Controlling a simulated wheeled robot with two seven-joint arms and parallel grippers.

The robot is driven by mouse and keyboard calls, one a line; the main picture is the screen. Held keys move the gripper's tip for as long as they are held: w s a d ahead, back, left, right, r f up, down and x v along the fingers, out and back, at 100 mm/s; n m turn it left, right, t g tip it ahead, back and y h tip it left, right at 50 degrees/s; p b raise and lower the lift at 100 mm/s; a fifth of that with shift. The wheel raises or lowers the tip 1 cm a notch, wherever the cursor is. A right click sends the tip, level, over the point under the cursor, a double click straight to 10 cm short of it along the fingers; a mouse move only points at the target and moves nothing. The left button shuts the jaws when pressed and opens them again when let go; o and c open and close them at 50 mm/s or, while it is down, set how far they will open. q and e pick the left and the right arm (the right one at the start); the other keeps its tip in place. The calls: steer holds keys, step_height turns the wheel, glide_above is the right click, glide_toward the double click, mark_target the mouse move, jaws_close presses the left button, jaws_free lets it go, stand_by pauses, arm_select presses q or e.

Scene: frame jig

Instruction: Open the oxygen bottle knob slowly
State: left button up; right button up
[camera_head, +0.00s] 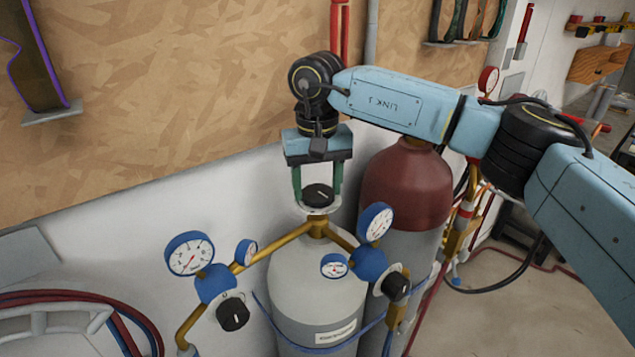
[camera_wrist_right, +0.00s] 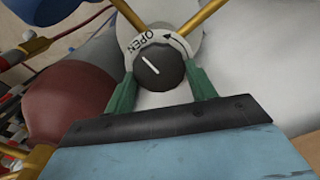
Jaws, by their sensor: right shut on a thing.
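The oxygen bottle (camera_head: 318,290) is a grey cylinder with a white label, standing at the lower middle of the head view. Its black knob (camera_head: 318,194) sits on top, above the brass pipes. In the right wrist view the knob (camera_wrist_right: 158,67) has a white pointer line, and a pale ring marked OPEN with an arrow (camera_wrist_right: 150,38) surrounds it. My right gripper (camera_head: 318,190) comes down from above, its green fingers on both sides of the knob, shut on it. The fingers (camera_wrist_right: 162,85) also show in the wrist view. My left gripper is not in view.
Pressure gauges (camera_head: 189,255) and black valve knobs (camera_head: 233,314) flank the bottle on brass pipes. A red-topped cylinder (camera_head: 408,185) stands close behind at right. A wooden board (camera_head: 160,90) covers the wall behind. Red and blue hoses (camera_head: 70,296) hang at lower left.

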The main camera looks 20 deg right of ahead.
mark_target(317, 190)
stand_by(0.3)
steer(key=o, duration=1)
step_height(317, 190, up, 14)
steer(key=shift+f, duration=0.25)
